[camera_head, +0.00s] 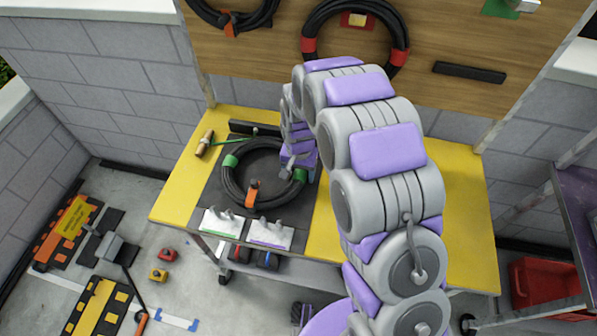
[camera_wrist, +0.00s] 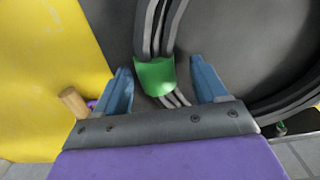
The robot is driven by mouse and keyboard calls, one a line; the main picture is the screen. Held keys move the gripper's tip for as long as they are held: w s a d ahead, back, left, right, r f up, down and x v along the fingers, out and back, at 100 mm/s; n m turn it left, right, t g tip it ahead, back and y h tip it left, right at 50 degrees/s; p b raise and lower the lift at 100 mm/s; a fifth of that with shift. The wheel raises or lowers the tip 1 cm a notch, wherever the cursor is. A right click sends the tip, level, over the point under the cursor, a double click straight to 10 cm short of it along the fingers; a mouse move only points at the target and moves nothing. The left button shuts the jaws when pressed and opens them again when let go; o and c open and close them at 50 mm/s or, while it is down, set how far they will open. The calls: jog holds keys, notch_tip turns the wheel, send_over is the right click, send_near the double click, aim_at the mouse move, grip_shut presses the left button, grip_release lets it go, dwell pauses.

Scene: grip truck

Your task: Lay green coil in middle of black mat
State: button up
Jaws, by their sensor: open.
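The green coil (camera_head: 233,187), a black ring with green bands and an orange clip, lies on the black mat (camera_head: 212,195) on the yellow table. In the wrist view, the black cable strands (camera_wrist: 157,30) with a green band run between the jaws. My gripper (camera_wrist: 163,78) is open, with one blue finger on each side of the band. Whether the fingers touch it I cannot tell. In the head view my gripper (camera_head: 287,171) is over the coil's right side, partly hiding it.
The yellow table (camera_head: 177,195) has a wooden-handled tool (camera_head: 205,143) at the mat's left edge. Two white plates (camera_head: 222,222) with grey parts lie at the mat's front. Other coils, one with red bands (camera_head: 400,58), hang on the wooden board behind.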

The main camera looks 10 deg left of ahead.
notch_tip(320, 180, up, 17)
jog(key=p, duration=0.3)
jog(key=shift+d, duration=0.1)
dwell(0.4)
